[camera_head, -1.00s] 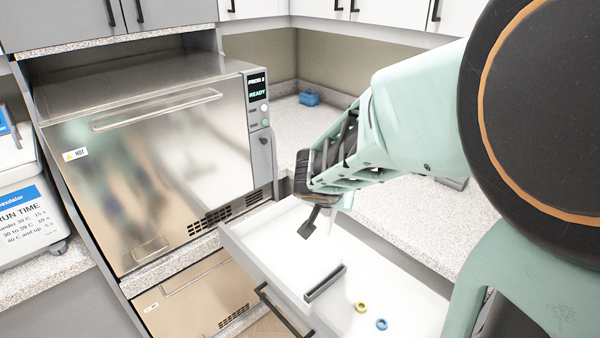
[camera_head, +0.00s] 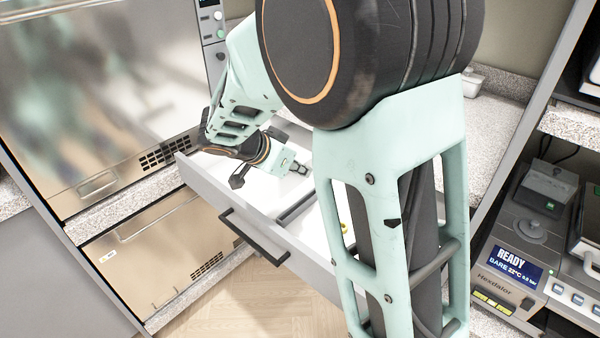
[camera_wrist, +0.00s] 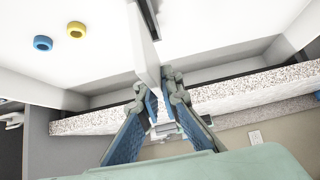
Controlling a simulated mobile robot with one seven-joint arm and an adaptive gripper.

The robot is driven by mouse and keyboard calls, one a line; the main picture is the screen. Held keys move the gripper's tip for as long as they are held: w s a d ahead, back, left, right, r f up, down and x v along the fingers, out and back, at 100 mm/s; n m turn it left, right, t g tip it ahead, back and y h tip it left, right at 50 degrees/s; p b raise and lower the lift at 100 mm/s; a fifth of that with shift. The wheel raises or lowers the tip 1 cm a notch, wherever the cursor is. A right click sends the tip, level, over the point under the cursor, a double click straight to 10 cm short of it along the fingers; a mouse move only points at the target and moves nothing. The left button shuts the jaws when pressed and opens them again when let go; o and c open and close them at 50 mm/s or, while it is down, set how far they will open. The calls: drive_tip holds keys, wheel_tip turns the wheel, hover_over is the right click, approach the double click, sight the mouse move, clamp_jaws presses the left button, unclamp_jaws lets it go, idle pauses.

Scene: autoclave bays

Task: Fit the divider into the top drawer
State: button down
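The open top drawer (camera_head: 228,203) is white inside with a grey front and a dark handle. A dark grey slotted channel (camera_head: 296,207) lies on its floor; its end also shows at the top of the wrist view (camera_wrist: 149,18). My gripper (camera_head: 299,168) is over the drawer, beyond the channel. In the wrist view my gripper (camera_wrist: 160,92) is shut on a thin white panel, apparently the divider (camera_wrist: 145,55). The panel extends from the fingertips towards the channel. White on white hides its lower edge, so I cannot tell whether it touches the channel.
A yellow ring (camera_wrist: 76,29) and a blue ring (camera_wrist: 42,43) lie on the drawer floor, beside the channel. The steel autoclave (camera_head: 100,100) stands left of the drawer. A speckled counter (camera_head: 490,125) runs behind it. A bench device with a display (camera_head: 510,268) stands at right.

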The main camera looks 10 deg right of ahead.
sight(279, 189)
drive_tip(key=shift+f+b, duration=0.15)
drive_tip(key=shift+b, duration=0.75)
wheel_tip(279, 189, down, 5)
drive_tip(key=b, duration=0.6)
drive_tip(key=shift+f+b, duration=0.2)
drive_tip(key=shift+b, duration=0.1)
drive_tip(key=shift+b, duration=1.7)
idle(0.8)
drive_tip(key=shift+f+b, duration=1.5)
drive_tip(key=shift+b, duration=0.5)
drive_tip(key=c, duration=2.1)
unclamp_jaws()
drive_tip(key=v, duration=1.2)
